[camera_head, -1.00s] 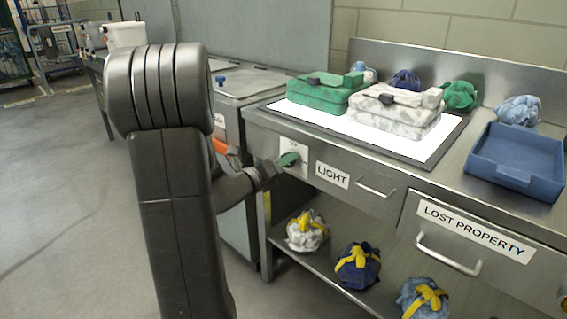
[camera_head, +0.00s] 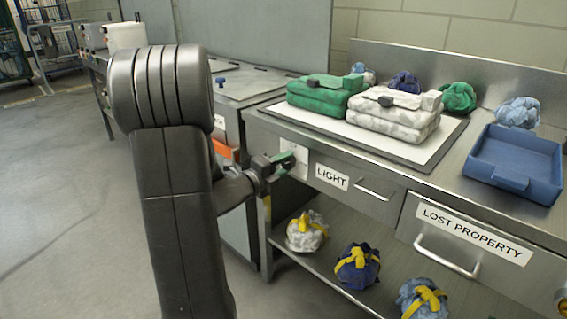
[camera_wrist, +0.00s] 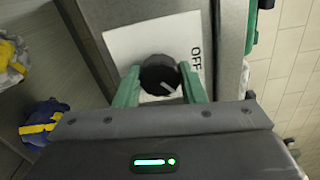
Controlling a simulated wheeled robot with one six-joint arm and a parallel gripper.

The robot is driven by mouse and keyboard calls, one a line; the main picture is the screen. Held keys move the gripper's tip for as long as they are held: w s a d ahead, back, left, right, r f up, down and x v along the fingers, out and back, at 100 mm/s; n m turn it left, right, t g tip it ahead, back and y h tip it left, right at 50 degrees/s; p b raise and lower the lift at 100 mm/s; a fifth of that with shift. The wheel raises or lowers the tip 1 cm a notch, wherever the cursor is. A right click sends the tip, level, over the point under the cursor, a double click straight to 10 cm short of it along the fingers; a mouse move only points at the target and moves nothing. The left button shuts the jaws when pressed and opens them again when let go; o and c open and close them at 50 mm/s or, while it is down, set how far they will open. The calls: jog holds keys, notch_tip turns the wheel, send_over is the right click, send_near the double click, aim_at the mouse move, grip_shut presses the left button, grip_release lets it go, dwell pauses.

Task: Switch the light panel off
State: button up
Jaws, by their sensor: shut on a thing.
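The light panel (camera_head: 365,144) is set in the bench top and looks dull white, unlit. Its switch is a black rotary knob (camera_wrist: 159,75) on a white plate (camera_wrist: 128,48) marked OFF, on the bench front left of the LIGHT label (camera_head: 332,176). The plate also shows in the head view (camera_head: 299,155). My gripper (camera_wrist: 158,88) has its green fingers on either side of the knob, shut on it. In the head view my gripper (camera_head: 284,163) partly covers the plate and hides the knob.
A green bag (camera_head: 322,96) and a pale patterned bag (camera_head: 392,118) lie on the panel. A blue tray (camera_head: 535,150) sits at the right. Several bundled bags rest behind the panel and on the lower shelf (camera_head: 345,240). Drawer handles (camera_head: 448,256) stick out in front.

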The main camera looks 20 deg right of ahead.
jog(key=n+p, duration=0.2)
jog(key=n, duration=0.4)
jog(key=shift+p, duration=0.35)
jog(key=shift+n+p, duration=0.95)
jog(key=shift+n, duration=1.25)
jog(key=shift+f, duration=0.1)
jog(key=o, duration=1)
jog(key=p+v, duration=0.1)
jog(key=v, duration=1.3)
jog(key=shift+d, duration=0.25)
jog(key=b+x, duration=0.1)
jog(key=x, duration=1.2)
jog(key=shift+w+d, duration=0.2)
